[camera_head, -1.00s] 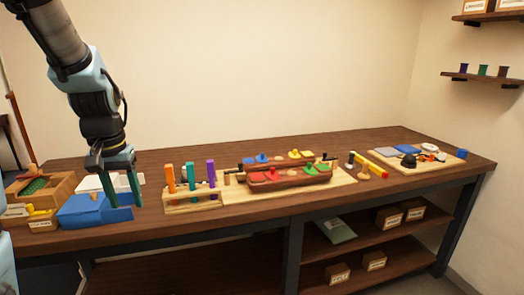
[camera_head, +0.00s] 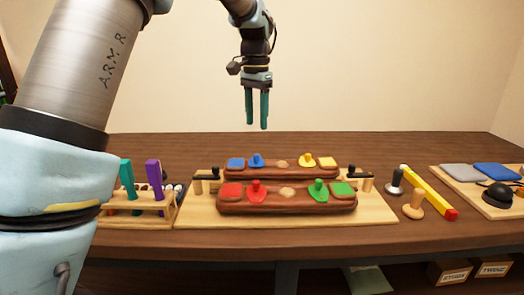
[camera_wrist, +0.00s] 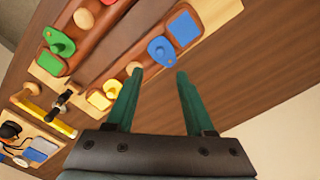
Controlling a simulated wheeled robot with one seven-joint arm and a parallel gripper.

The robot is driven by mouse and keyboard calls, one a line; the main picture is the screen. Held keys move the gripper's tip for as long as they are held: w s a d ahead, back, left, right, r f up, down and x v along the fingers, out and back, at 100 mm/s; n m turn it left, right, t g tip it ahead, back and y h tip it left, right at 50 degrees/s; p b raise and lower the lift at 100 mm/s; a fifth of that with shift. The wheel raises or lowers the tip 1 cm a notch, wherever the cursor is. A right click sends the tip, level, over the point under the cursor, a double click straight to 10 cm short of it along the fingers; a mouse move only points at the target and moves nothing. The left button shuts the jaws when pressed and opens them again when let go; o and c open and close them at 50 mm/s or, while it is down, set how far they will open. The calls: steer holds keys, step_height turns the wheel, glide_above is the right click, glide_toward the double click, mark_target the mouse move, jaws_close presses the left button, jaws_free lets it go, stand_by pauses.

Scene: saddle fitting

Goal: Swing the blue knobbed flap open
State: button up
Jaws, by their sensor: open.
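The blue knobbed flap (camera_head: 256,161) lies on the rear brown wooden block (camera_head: 283,174), just right of a blue square pad (camera_head: 236,164). In the wrist view the flap (camera_wrist: 162,50) is a teardrop shape with a round knob, beside the blue pad (camera_wrist: 184,28). My gripper (camera_head: 257,122) hangs in the air above the rear block, fingers pointing down, well clear of the flap. In the wrist view its two green fingers (camera_wrist: 154,80) are apart with nothing between them, and the flap shows just beyond the tips.
The same rear block carries a yellow knobbed flap (camera_head: 306,160) and yellow pad (camera_head: 328,163). The front block has red (camera_head: 256,192) and green (camera_head: 318,191) knobbed flaps. Black-topped clamps (camera_head: 210,178) stand at the ends. A peg rack (camera_head: 140,211) is left. Table behind is clear.

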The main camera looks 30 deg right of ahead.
mark_target(256, 158)
step_height(256, 158, down, 10)
steer(key=shift+a+f+p, duration=0.1)
steer(key=shift+f+p, duration=0.1)
steer(key=shift+p, duration=0.6)
jaws_close()
